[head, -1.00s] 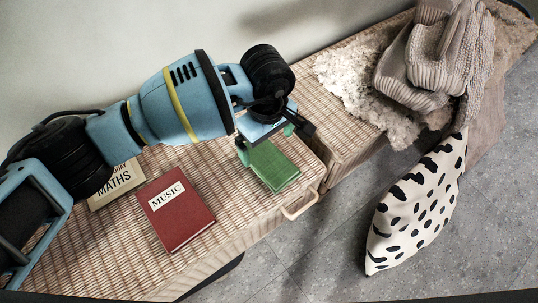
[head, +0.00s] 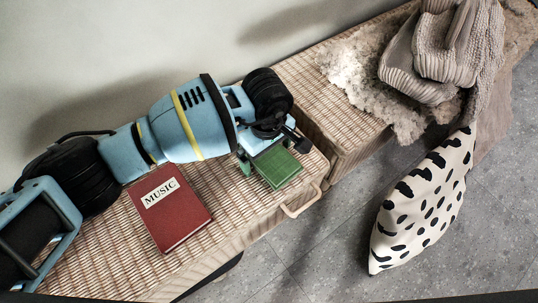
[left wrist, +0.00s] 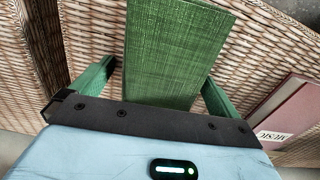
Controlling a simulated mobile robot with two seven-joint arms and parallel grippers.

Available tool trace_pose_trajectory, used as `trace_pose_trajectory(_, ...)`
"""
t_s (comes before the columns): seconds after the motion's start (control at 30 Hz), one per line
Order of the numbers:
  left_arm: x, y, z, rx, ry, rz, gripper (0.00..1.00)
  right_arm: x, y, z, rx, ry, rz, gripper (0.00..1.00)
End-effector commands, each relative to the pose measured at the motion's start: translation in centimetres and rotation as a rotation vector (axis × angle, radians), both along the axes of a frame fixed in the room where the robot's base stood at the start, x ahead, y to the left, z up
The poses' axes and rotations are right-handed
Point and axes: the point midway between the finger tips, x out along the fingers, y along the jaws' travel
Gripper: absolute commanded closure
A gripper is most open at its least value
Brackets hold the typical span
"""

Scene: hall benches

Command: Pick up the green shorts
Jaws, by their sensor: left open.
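The green shorts (head: 278,168) show as a flat, neatly folded green block with a woven texture, lying on the wicker bench (head: 230,212) near its right end. My left gripper (head: 271,153) is over their far end, with one green finger on each side. In the left wrist view, the shorts (left wrist: 172,48) extend between the two open fingers (left wrist: 155,86), with a gap on both sides. The gripper's dark palm edge hides their near end. My right gripper is not in view.
A red MUSIC book (head: 172,212) lies left of the shorts. A second wicker bench (head: 318,88) carries a fluffy throw (head: 365,85) and knitted cloth (head: 440,50). A spotted cushion (head: 422,205) leans at right. A handle (head: 300,203) projects from the near bench's front.

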Motion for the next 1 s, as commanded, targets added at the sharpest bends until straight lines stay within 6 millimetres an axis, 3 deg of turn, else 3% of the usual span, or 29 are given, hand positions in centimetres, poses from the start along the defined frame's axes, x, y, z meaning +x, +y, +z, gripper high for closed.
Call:
trace_pose_trajectory(0.1, 0.0, 0.0, 0.1, 0.0, -0.001, 0.0, 0.03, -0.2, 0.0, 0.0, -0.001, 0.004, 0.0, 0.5)
trace_pose_trajectory(0.43, 0.0, 0.0, 0.1, 0.0, -0.001, -0.001, 0.46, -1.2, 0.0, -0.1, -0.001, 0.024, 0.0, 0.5)
trace_pose_trajectory(0.77, 0.1, 0.0, 0.5, 0.0, -0.003, -0.001, 0.46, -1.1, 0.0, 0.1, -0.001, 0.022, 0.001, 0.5)
trace_pose_trajectory(1.0, 0.1, 0.0, 3.1, -0.001, -0.006, -0.002, 0.46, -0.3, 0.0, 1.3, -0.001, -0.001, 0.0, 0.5)
